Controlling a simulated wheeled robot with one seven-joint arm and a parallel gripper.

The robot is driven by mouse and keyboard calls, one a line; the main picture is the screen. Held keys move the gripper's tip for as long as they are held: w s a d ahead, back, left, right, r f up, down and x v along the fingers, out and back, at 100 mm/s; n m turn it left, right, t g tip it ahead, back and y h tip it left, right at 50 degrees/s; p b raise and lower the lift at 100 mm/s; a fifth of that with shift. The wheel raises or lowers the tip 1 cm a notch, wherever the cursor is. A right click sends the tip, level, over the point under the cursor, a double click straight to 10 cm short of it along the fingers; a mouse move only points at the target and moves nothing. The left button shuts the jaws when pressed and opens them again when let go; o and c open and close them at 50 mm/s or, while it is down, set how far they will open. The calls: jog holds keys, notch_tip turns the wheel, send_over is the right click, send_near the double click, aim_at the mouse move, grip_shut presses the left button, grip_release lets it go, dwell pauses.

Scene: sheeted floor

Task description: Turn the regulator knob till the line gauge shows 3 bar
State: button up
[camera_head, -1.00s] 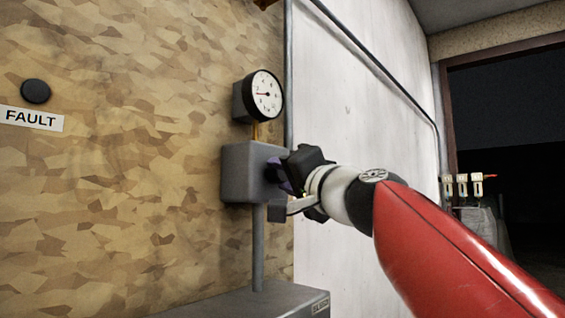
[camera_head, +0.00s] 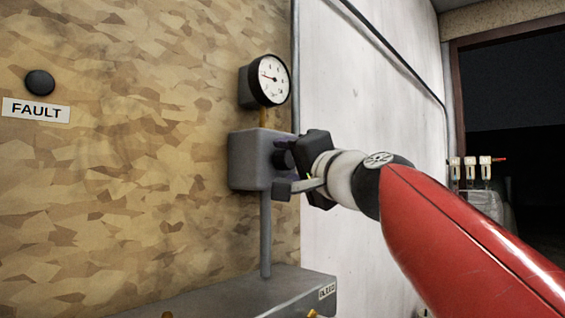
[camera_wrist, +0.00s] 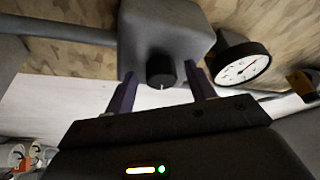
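The grey regulator box (camera_head: 252,160) is on a pipe against the patterned panel. Its black knob (camera_wrist: 161,70), with a white mark at the rim, faces me in the wrist view. My gripper (camera_wrist: 164,84) is open, with one purple finger on each side of the knob and a gap on both sides. In the head view its fingertips are hard to make out.
A black round FAULT lamp or button (camera_head: 40,83) is above its label (camera_head: 36,110) at the left. A grey ledge (camera_head: 240,297) lies below the regulator. Several small valves (camera_head: 471,168) stand by the dark doorway at the right. Open space lies before the white wall.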

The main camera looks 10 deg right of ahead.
jog(key=b+v, duration=0.1)
jog(key=v, duration=0.6)
jog(key=shift+s+b, duration=0.4)
jog(key=shift+d, duration=0.1)
